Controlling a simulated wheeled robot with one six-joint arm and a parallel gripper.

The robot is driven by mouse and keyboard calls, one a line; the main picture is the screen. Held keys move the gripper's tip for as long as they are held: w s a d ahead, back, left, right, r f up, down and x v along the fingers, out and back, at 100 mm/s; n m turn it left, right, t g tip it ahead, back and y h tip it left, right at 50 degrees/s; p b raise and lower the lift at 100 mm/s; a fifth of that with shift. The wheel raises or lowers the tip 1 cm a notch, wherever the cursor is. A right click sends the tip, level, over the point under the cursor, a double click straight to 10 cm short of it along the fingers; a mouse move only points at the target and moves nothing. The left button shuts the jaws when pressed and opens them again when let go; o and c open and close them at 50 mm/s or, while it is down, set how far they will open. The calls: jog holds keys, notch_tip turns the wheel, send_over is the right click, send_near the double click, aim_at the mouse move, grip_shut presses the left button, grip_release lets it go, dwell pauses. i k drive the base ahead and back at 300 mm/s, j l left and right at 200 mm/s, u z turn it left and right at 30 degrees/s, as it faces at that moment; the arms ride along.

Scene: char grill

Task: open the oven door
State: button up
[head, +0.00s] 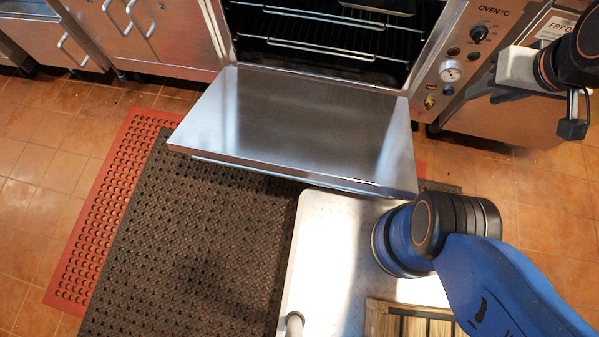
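The oven door (300,125) is a flat steel panel. It is swung down and lies open, roughly level, in front of the oven. The oven (325,35) shows its dark inside with wire racks. My gripper (497,85) is at the upper right, in front of the oven's control panel (465,60). It is apart from the door, to the right of it and higher in the picture. Its fingers are small and seen from the side, so their opening is unclear. I see nothing held in it.
My white base top (325,245) lies just below the door's front edge. A black perforated mat (190,240) and a red mat (105,210) cover the floor at left. Steel cabinets (160,35) with handles stand left of the oven. Tiled floor is clear at right.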

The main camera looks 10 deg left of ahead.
aim_at(350, 140)
jog(key=l+u, duration=0.5)
jog(key=l, duration=0.35)
jog(key=l+u, duration=0.35)
jog(key=k+l+u, duration=0.1)
jog(key=u, duration=0.3)
jog(key=l+u, duration=0.2)
jog(key=u, duration=0.2)
jog(key=k+l+u, duration=0.1)
jog(key=u, duration=0.35)
jog(key=k+l+u, duration=0.1)
jog(key=l+u, duration=0.15)
jog(key=u, duration=0.15)
jog(key=k+l+u, duration=0.15)
jog(key=u, duration=0.3)
jog(key=k+l+u, duration=0.1)
jog(key=u, duration=0.3)
